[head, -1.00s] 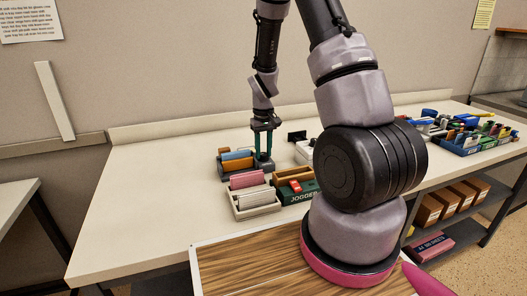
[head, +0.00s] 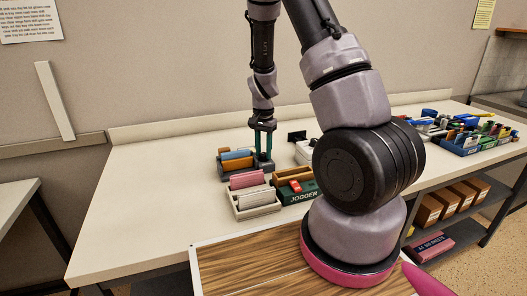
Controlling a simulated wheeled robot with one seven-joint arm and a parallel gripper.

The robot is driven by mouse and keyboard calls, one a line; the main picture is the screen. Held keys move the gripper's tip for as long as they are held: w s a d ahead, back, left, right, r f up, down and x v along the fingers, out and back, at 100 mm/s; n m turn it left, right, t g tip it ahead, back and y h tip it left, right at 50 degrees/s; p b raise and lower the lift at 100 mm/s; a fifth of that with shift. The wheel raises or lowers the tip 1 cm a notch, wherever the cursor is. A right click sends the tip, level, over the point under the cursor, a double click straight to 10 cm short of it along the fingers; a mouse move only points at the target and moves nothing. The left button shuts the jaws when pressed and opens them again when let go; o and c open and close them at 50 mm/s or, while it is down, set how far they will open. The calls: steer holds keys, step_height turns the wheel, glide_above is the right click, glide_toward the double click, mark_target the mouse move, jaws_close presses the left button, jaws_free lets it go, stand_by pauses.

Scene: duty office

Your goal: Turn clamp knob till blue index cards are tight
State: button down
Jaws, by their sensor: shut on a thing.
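My gripper (head: 263,157) points straight down at the clamp's right end. Its two green-sided fingers are shut on the clamp knob, which is mostly hidden between them. At this size I cannot tell how tight the cards are.
In front of the clamp stand a pale tray (head: 240,211) with pink and grey rolls or cards and a green box marked JOGGER (head: 303,194). A white device (head: 305,153) is to the right. A blue crate (head: 462,150) of small items stands far right. The bench's left side is clear.

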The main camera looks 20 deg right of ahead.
mark_target(264, 154)
steer(key=shift+m, duration=1.1)
steer(key=c, duration=0.5)
jaws_free()
steer(key=shift+r, duration=0.1)
step_height(264, 154, up, 11)
steer(key=shift+f, duration=0.2)
